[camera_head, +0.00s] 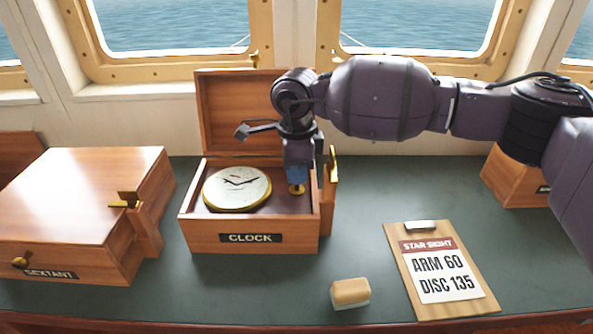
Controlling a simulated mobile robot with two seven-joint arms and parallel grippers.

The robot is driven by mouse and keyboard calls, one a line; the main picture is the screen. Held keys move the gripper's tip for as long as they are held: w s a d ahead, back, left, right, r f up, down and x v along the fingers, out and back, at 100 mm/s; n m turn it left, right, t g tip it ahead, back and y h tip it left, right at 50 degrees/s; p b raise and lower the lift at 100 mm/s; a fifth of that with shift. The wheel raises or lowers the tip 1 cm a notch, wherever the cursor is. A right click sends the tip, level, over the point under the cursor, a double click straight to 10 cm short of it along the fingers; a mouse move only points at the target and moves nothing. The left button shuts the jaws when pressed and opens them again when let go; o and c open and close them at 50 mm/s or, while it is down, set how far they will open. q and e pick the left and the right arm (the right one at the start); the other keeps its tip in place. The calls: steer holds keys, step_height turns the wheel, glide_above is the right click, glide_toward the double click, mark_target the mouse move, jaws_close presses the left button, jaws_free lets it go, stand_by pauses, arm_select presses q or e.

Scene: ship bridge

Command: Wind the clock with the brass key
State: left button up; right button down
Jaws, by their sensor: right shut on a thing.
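The clock (237,189), with a white face, dark hands and a brass rim, lies face up in an open wooden box (205,236) labelled CLOCK. Its lid (235,105) stands up at the back. My right gripper (297,181) reaches down into the right part of the box, beside the clock. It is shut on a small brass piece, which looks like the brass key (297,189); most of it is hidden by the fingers. I cannot tell whether it touches the box floor. My left gripper is not in view.
A closed SEXTANT box (85,190) with brass fittings stands on the left. A brass fitting (333,165) rises at the clock box's right side. A tan-and-white block (350,292) and a STAR SIGHT clipboard (400,265) lie in front. Another wooden box (512,180) is at right.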

steer(key=shift+r, duration=0.15)
steer(key=c, duration=1.3)
jaws_free()
step_height(320, 180, up, 11)
